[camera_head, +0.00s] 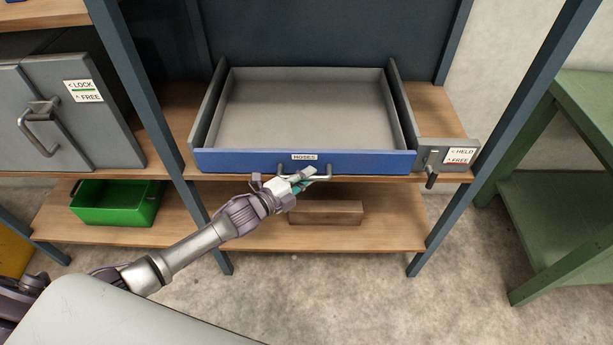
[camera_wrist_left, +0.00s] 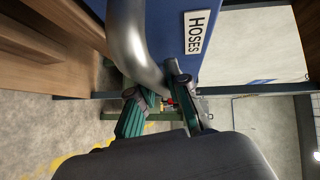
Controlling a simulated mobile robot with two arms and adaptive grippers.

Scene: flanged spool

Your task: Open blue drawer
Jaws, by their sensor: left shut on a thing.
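The blue drawer (camera_head: 235,161) sits on the middle shelf board of the rack, with a blue front, a grey empty inside and a "HOSES" label (camera_head: 305,157). Its grey inside shows from above between two grey side walls. My left gripper (camera_head: 300,181) is at the metal handle (camera_head: 322,177) on the drawer front, shut on it. In the left wrist view the thick curved handle (camera_wrist_left: 130,40) runs down to the fingers (camera_wrist_left: 165,115), beside the blue front (camera_wrist_left: 240,50). The fingers partly hide the handle in the head view. My right gripper is not in view.
A latch plate (camera_head: 460,156) marked HELD and FREE, with a dark lever (camera_head: 431,170), stands right of the drawer. A green bin (camera_head: 116,202) and a brown block (camera_head: 327,212) are on the lower shelf. A grey cabinet (camera_head: 60,115) is left; a green table (camera_head: 560,190) right.

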